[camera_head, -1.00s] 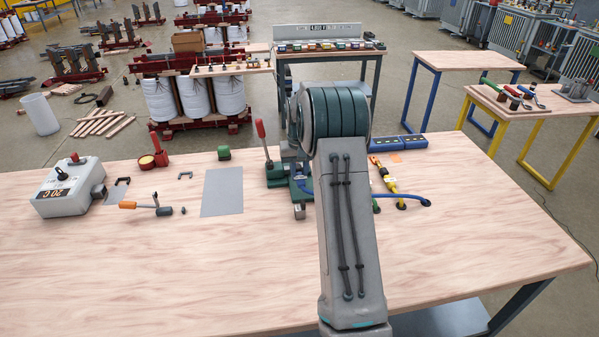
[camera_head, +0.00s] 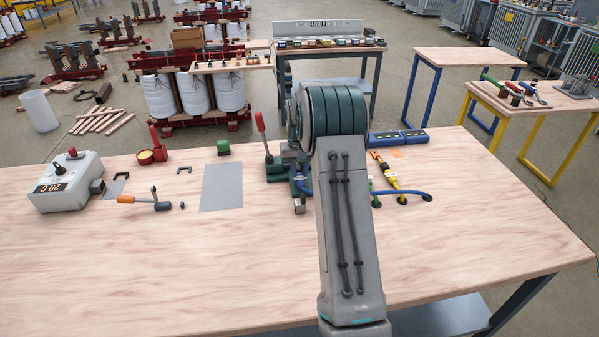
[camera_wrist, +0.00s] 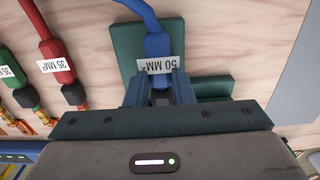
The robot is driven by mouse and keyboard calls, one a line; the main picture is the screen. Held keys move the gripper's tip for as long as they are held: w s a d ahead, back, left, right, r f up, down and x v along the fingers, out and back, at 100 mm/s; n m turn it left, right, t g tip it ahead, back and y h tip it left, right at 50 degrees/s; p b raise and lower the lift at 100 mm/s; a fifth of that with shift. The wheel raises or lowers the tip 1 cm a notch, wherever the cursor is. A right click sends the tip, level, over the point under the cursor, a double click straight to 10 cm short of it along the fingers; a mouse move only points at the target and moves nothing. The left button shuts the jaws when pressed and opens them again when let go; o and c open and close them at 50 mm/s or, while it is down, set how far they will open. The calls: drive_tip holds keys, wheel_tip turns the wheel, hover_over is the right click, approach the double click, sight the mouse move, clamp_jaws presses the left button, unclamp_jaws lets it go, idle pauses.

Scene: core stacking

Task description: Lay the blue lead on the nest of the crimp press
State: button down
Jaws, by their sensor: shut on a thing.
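The blue lead (camera_wrist: 157,45), with a white 50 MM² tag, is between my gripper's fingers (camera_wrist: 160,92) in the wrist view. The fingers are shut on it just below the tag. Its cable runs up out of the picture. The green crimp press (camera_wrist: 124,50) is beneath and around the lead; I cannot tell whether they touch. In the head view the press (camera_head: 277,172), with its red-handled lever, stands just left of my arm, which hides my gripper and part of the press. A blue cable length (camera_head: 408,193) shows right of the arm.
A red lead (camera_wrist: 58,60) and a green lead (camera_wrist: 20,90), both tagged 35 MM², lie left in the wrist view. A grey sheet (camera_head: 221,186) lies left of the press. A grey control box (camera_head: 68,183) stands far left. The table's front is clear.

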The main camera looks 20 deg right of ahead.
drive_tip(key=shift+f, duration=0.5)
drive_tip(key=c, duration=1.2)
unclamp_jaws()
drive_tip(key=shift+o, duration=0.2)
drive_tip(key=shift+r, duration=0.1)
wheel_tip(320, 180, up, 14)
drive_tip(key=b, duration=0.1)
